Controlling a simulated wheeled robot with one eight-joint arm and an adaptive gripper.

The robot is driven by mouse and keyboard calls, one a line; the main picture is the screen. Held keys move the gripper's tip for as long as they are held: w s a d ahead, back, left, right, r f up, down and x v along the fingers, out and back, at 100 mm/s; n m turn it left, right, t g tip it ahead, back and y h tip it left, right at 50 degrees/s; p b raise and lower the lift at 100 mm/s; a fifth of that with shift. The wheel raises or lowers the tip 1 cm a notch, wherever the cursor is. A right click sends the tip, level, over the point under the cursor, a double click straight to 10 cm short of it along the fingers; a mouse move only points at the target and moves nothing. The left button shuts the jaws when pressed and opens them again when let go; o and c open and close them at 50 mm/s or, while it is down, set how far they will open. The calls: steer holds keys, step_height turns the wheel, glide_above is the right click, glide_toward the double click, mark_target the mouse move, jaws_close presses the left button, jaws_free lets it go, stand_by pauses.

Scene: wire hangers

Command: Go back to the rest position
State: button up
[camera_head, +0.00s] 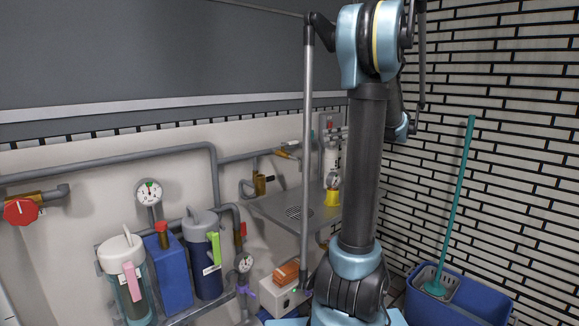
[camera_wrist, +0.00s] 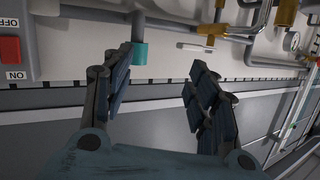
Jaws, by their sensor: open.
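My gripper (camera_wrist: 160,78) shows in the wrist view with its two dark padded fingers spread apart. Nothing is between them. Beyond the fingers are a grey wall and a pale strip, with no contact visible. In the head view my raised arm stands right of the middle, and its upper part runs out of the top of the picture. I cannot make out the gripper's fingers there. No wire hanger can be made out in either view.
A grey box with a red switch (camera_wrist: 10,49) and a teal fitting (camera_wrist: 139,54) lie beyond the fingers. The head view shows a red valve (camera_head: 20,211), a gauge (camera_head: 149,192), a blue canister (camera_head: 206,262), a metal shelf (camera_head: 270,207), and a blue mop bucket (camera_head: 470,300) with a teal mop (camera_head: 458,190).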

steer(key=s+a+f+m+g+h, duration=0.25)
steer(key=s+a+f, duration=0.35)
steer(key=s, duration=0.3)
steer(key=s+a+f+m+g+h, duration=0.2)
steer(key=s+a+f+m+h, duration=0.1)
steer(key=s+a+f, duration=0.5)
steer(key=s+d+f+m+h, duration=0.2)
steer(key=s+d+f+h, duration=0.1)
steer(key=s+f, duration=0.4)
steer(key=s+d+f+m+h, duration=0.3)
steer(key=s+f, duration=0.4)
steer(key=s, duration=0.4)
steer(key=shift+s+g+h, duration=0.2)
steer(key=shift+g+h, duration=0.15)
steer(key=shift+h, duration=0.5)
